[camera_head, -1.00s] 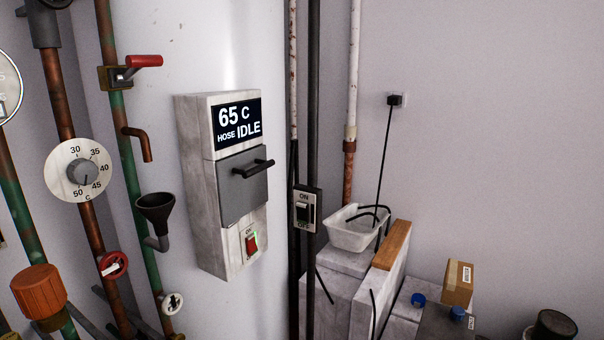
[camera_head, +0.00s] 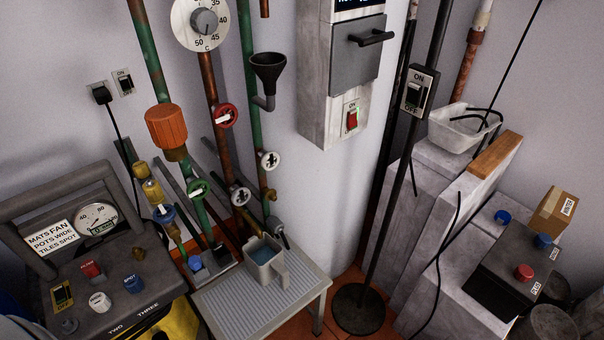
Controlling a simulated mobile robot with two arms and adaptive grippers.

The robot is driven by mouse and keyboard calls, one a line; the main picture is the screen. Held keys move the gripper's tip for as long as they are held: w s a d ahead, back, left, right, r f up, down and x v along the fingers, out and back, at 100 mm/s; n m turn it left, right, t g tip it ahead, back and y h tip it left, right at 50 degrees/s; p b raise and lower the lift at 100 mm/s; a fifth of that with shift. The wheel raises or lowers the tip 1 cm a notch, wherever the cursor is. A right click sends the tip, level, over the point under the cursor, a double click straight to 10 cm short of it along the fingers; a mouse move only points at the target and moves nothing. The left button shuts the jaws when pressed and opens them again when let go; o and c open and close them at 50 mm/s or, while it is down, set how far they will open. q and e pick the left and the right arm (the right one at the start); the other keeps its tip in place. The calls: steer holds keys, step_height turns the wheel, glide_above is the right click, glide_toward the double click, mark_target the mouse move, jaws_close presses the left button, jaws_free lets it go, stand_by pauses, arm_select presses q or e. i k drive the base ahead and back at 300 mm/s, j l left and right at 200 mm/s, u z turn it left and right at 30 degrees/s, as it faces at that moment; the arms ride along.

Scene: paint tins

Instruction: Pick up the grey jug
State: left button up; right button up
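The grey jug (camera_head: 277,270) stands upright on a small ribbed light-grey table (camera_head: 238,307) below the pipes, in the lower middle of the head view. It is square-sided, with its handle towards the lower right and blue, apparently liquid, inside. Neither of my grippers shows in the head view, so their positions and states are hidden.
Pipes with valves and a black funnel (camera_head: 268,68) rise behind the table. A control console (camera_head: 95,265) stands at left. A black pole on a round base (camera_head: 358,308) stands just right of the table. Stone blocks and a white basin (camera_head: 462,128) are further right.

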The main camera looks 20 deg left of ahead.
mark_target(263, 258)
steer(key=u, duration=0.95)
steer(key=z, duration=2)
steer(key=k+j+z, duration=0.1)
steer(key=z, duration=0.4)
steer(key=k+z, duration=0.3)
steer(key=z, duration=0.2)
steer(key=k+z, duration=0.2)
steer(key=z, duration=0.25)
